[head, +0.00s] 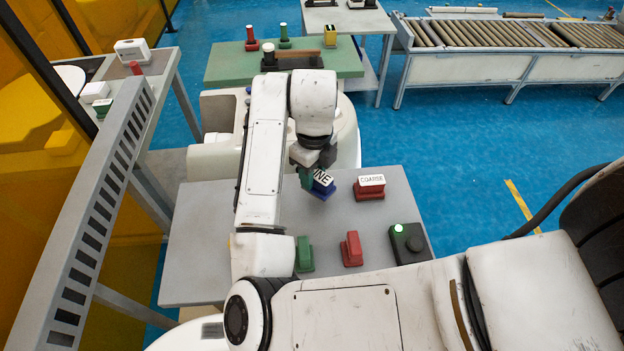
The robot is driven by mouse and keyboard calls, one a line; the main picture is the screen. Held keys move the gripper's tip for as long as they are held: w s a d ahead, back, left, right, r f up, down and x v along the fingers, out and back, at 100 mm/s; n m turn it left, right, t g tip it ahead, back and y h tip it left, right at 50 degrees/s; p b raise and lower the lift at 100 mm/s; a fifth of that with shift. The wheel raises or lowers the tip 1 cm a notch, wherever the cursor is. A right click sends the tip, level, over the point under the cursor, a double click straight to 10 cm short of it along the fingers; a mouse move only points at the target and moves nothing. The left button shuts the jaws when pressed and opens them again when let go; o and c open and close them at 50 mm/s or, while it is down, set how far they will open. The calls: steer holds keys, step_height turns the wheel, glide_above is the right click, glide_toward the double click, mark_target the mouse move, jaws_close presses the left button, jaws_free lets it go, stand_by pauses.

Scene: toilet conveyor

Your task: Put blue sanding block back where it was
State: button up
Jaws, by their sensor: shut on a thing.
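The blue sanding block (323,188) has a white label on top, of which "NE" shows. It is tilted, at the end of my arm over the grey table (200,255). My gripper (309,178) is shut on the blue block from its left side, and the fingers are partly hidden by the wrist and the label. I cannot tell whether the block touches the table.
A red block labelled "COARSE" (370,187) stands just right of the blue block. A green block (304,254), a red block (351,249) and a dark box with a lit green button (408,243) stand nearer. A green-topped table (225,62) and roller conveyor (480,34) lie behind.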

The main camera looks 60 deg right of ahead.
steer(key=shift+w+f, duration=0.2)
steer(key=shift+f, duration=0.1)
steer(key=shift+f+p, duration=0.4)
steer(key=shift+f, duration=1.05)
steer(key=shift+f, duration=0.2)
steer(key=o, duration=1)
steer(key=shift+r, duration=0.15)
step_height(320, 180, up, 12)
steer(key=shift+s+d+r, duration=0.1)
steer(key=shift+d, duration=0.05)
